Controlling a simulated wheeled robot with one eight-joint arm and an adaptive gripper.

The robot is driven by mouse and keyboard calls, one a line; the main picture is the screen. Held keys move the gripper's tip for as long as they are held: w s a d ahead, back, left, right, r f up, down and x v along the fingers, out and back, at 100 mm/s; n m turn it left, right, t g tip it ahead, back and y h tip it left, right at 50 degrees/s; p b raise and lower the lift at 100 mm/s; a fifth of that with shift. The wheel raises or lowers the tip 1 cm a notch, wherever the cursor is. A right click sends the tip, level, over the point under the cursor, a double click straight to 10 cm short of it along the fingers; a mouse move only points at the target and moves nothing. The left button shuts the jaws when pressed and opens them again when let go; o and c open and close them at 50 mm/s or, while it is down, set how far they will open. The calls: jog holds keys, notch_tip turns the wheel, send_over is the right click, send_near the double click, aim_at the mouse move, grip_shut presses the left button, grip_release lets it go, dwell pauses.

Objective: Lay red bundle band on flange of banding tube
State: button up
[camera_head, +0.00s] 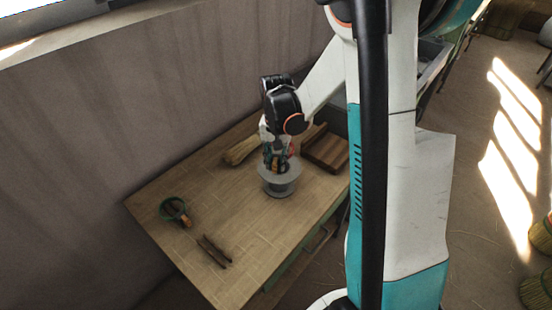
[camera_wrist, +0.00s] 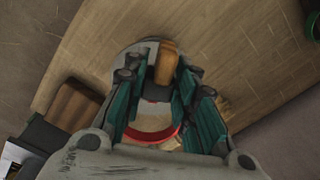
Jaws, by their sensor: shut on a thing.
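The grey banding tube (camera_head: 280,190) stands upright on the table, with its wide round flange (camera_head: 292,172) on top. My gripper (camera_head: 277,164) points down right over the flange. In the wrist view my gripper (camera_wrist: 166,70) is shut on the orange-brown tab (camera_wrist: 167,60) of the red bundle band. The red band (camera_wrist: 152,136) shows as a curved strip between the teal fingers, nearer the palm; the fingers hide its sides. Part of the grey flange (camera_wrist: 132,50) shows behind the fingertips. Whether the band touches the flange I cannot tell.
A green band (camera_head: 174,208) with a brown tab lies at the table's left. Dark sticks (camera_head: 214,251) lie near the front edge.

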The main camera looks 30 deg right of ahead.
aim_at(276, 181)
jog(key=shift+f+b, duration=2.55)
jog(key=shift+f, duration=1.15)
jog(key=o, duration=1.2)
jog(key=shift+c, duration=0.2)
jog(key=shift+r, duration=0.1)
